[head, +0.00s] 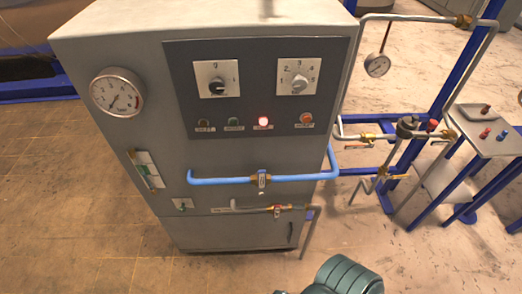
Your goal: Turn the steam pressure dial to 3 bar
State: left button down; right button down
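The grey cabinet (140,60) has a dark control panel (262,55) on its front. On the panel's right, a light grey round dial (299,83) sits on a white plate with numerals around it; a 3 seems to stand near the top. Its pointer is too small to read. A black knob (217,86) on another white plate is to its left. A round pressure gauge (117,92) with a red zone is at the cabinet's upper left; its needle points to the lower left. Neither gripper's fingers show.
A blue pipe (225,181) with a valve crosses the cabinet front, with a grey pipe (250,209) below. Pipes on a blue frame (462,70) and a small table (480,130) stand right. Floor at left is clear.

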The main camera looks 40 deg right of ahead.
aim_at(299, 83)
jog(key=z, duration=1.2)
jog(key=k+j+z, duration=0.15)
jog(key=z, duration=0.3)
